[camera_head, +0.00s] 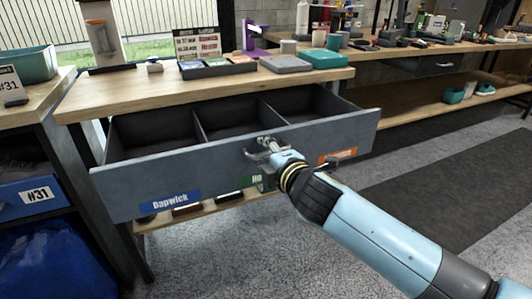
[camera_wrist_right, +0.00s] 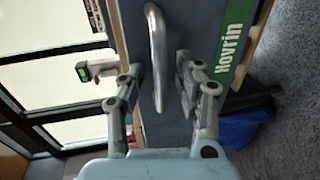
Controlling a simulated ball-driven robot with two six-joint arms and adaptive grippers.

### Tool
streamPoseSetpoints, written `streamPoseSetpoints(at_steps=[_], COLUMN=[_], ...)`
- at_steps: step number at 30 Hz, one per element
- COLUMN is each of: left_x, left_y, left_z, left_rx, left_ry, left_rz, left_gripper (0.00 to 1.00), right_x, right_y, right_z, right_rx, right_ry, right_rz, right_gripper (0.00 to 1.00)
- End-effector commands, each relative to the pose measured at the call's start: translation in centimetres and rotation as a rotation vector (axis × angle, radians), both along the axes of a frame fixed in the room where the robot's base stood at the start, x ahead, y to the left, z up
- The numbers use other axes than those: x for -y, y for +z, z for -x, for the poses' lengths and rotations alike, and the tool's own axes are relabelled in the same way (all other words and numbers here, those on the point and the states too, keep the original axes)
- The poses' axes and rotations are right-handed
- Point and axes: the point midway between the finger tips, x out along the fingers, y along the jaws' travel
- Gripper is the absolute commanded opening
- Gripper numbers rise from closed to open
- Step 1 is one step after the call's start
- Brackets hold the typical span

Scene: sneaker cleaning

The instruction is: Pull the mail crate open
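The mail crate (camera_head: 130,187) is a dark grey drawer under a wooden table top. It is pulled well out, and its three compartments look empty. Its front carries a blue "Dapwick" label, a green label partly hidden by my arm, and an orange label. My right gripper (camera_head: 268,145) is at the middle of the front, by the metal handle. In the right wrist view, my right gripper (camera_wrist_right: 162,84) is open. The curved handle (camera_wrist_right: 157,55) lies between its two fingers, with visible gaps on both sides. My left gripper is out of view.
The table top (camera_head: 130,85) above holds a divided tray (camera_head: 218,70), a teal box (camera_head: 320,58) and a sign. Grey floor (camera_head: 420,150) is open to the right.

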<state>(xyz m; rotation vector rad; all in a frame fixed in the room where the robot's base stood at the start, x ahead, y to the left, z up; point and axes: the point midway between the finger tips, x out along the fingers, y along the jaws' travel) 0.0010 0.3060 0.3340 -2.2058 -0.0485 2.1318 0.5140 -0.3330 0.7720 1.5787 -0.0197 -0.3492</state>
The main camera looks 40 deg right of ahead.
Motion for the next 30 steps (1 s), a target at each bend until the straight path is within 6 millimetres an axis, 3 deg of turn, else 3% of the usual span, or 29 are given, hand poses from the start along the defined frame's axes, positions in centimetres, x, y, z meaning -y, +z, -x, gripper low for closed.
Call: streamPoseSetpoints(at_steps=[5,18,23,30], left_x=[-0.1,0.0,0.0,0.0], left_y=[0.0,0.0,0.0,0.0], left_z=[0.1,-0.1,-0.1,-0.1], left_rx=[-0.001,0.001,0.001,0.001], left_ry=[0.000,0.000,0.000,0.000], left_rz=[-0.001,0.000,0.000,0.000], left_gripper=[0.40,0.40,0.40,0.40], right_x=[-0.4,-2.4,-2.7,-2.7], right_y=[0.2,2.1,2.4,2.5], right_z=[1.6,10.1,11.3,11.4], right_rx=[-0.001,-0.002,-0.001,0.000], right_ry=[0.001,0.000,-0.001,0.000], right_rz=[0.000,0.000,0.000,0.000], right_gripper=[0.34,0.34,0.34,0.34])
